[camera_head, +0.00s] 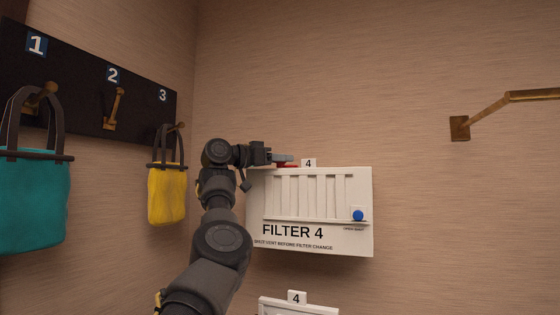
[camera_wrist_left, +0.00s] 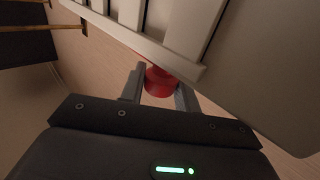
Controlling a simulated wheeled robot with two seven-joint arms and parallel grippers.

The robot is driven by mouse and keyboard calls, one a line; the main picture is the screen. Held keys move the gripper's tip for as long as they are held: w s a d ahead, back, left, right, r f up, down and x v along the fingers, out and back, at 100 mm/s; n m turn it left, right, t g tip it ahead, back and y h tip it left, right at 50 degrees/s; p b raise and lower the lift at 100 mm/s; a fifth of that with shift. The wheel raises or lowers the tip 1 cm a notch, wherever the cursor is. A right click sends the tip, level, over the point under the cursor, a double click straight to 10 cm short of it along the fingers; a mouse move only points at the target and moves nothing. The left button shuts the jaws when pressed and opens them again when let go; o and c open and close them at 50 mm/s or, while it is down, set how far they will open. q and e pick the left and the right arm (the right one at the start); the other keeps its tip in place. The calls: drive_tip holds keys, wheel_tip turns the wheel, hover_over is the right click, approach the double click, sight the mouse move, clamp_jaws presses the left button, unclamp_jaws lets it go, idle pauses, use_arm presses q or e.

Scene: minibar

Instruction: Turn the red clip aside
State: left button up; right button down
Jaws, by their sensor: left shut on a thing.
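The red clip (camera_head: 287,166) sits at the top edge of the white filter box (camera_head: 310,242), which is marked FILTER 4 and mounted on the wall. In the left wrist view the red clip (camera_wrist_left: 158,82) is a rounded red piece against the box's edge. My left gripper (camera_head: 284,158) reaches it from the left at the top of the box. Its two fingers (camera_wrist_left: 158,88) stand on either side of the clip and are shut on it. The fingers hide part of the clip in the head view. My right gripper is not in view.
A blue knob (camera_head: 358,215) is at the box's lower right. A teal bag (camera_head: 35,205) and a yellow bag (camera_head: 166,193) hang from a dark hook board (camera_head: 80,85) at left. A brass wall arm (camera_head: 490,110) is at right. Another white part (camera_head: 298,305) shows below.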

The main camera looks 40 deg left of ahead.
use_arm(q)
drive_tip(key=shift+m+g+h, duration=0.3)
drive_tip(key=shift+h, duration=0.3)
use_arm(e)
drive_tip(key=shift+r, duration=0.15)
use_arm(q)
drive_tip(key=o, duration=1)
drive_tip(key=shift+c, duration=0.2)
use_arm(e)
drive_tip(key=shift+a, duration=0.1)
use_arm(q)
drive_tip(key=shift+s+a+f+b, duration=0.15)
drive_tip(key=shift+s+b, duration=0.15)
drive_tip(key=b+v, duration=0.4)
drive_tip(key=v, duration=0.6)
drive_tip(key=shift+s+b, duration=0.15)
drive_tip(key=shift+b, duration=0.25)
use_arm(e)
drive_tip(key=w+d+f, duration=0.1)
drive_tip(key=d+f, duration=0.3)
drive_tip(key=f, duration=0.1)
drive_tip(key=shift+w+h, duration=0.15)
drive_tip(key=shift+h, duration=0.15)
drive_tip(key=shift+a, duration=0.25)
